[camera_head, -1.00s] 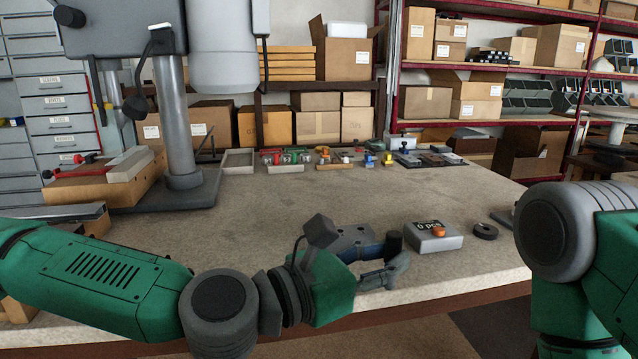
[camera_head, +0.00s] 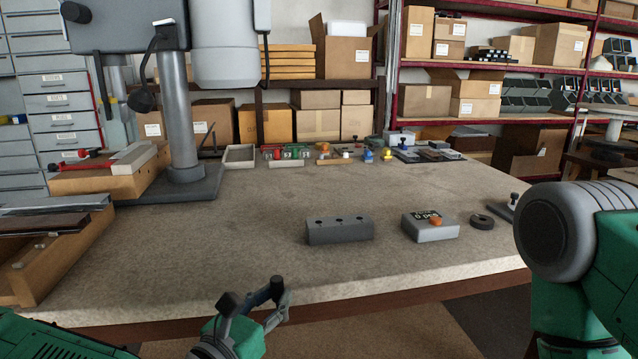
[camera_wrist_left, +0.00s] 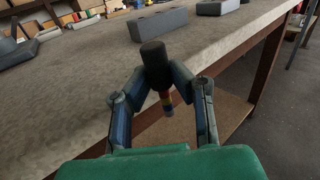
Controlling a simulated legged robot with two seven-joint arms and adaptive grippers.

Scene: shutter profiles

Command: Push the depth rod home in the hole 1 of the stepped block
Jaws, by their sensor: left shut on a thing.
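The stepped block (camera_head: 338,230) is a dark grey bar with three holes in its top, lying on the bench near its front edge. It also shows in the left wrist view (camera_wrist_left: 158,23), beyond the gripper. My left gripper (camera_head: 276,292) is in front of the bench edge, left of the block and apart from it. In the left wrist view its fingers (camera_wrist_left: 166,85) are shut on the depth rod (camera_wrist_left: 154,62), which has a black knob and a thin shaft with coloured bands pointing down. All holes look empty, though their depths cannot be told. My right gripper is out of view.
A grey box with an orange button (camera_head: 432,227) and a black ring (camera_head: 482,221) lie right of the block. A machine column (camera_head: 180,120) stands at the left, near a wooden tray of profiles (camera_head: 60,245).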

